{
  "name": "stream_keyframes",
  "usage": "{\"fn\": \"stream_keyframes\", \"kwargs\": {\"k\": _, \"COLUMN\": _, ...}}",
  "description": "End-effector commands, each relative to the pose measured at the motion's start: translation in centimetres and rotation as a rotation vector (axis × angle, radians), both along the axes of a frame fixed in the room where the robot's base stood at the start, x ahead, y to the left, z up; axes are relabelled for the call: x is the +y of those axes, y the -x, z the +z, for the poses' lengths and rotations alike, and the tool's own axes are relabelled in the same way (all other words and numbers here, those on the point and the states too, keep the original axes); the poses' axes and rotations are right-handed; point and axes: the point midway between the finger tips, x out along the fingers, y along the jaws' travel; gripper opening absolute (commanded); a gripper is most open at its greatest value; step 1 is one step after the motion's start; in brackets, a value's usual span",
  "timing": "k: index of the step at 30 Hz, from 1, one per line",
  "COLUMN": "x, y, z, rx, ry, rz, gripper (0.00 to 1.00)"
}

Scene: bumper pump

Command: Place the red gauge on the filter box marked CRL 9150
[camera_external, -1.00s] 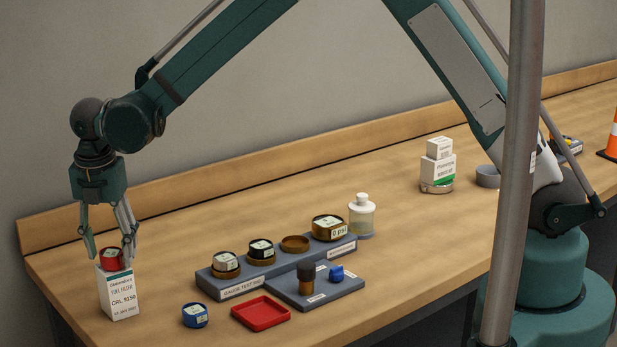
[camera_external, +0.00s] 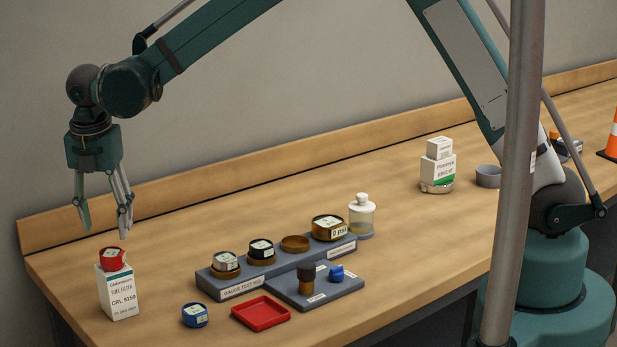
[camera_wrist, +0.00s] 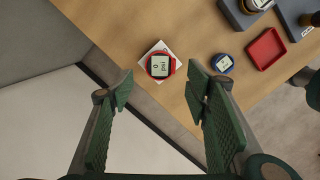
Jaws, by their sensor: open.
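The red gauge (camera_external: 113,258) rests on top of the white filter box (camera_external: 119,294) marked CRL 9150, at the left end of the bench. In the wrist view the red gauge (camera_wrist: 160,65) lies face up on the box top (camera_wrist: 144,56). My gripper (camera_external: 104,231) is open and empty, a short way above the gauge and clear of it. In the wrist view the two fingers of my gripper (camera_wrist: 160,95) stand wide apart, with nothing between the pads.
A blue gauge (camera_external: 195,315) and a red tray (camera_external: 261,313) lie right of the box. The gauge test rig (camera_external: 240,287) holds several gauges, with one empty brown ring (camera_external: 295,243). A bottle (camera_external: 362,215) stands behind it. The bench edge is close to the box.

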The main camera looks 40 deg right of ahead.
Motion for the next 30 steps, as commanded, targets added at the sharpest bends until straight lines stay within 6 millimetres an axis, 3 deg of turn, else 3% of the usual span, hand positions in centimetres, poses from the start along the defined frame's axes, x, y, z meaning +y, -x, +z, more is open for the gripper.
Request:
{"fn": "stream_keyframes", "kwargs": {"k": 6, "x": 0.3, "y": 0.3, "z": 3.3, "rx": 0.0, "ry": 0.0, "rz": 0.0, "gripper": 0.48}}
{"fn": "stream_keyframes", "kwargs": {"k": 12, "x": 0.5, "y": 0.4, "z": 4.9, "rx": 0.0, "ry": 0.0, "rz": 0.0, "gripper": 0.48}}
{"fn": "stream_keyframes", "kwargs": {"k": 30, "x": 0.5, "y": 0.5, "z": 5.3, "rx": 0.0, "ry": 0.0, "rz": 0.0, "gripper": 0.48}}
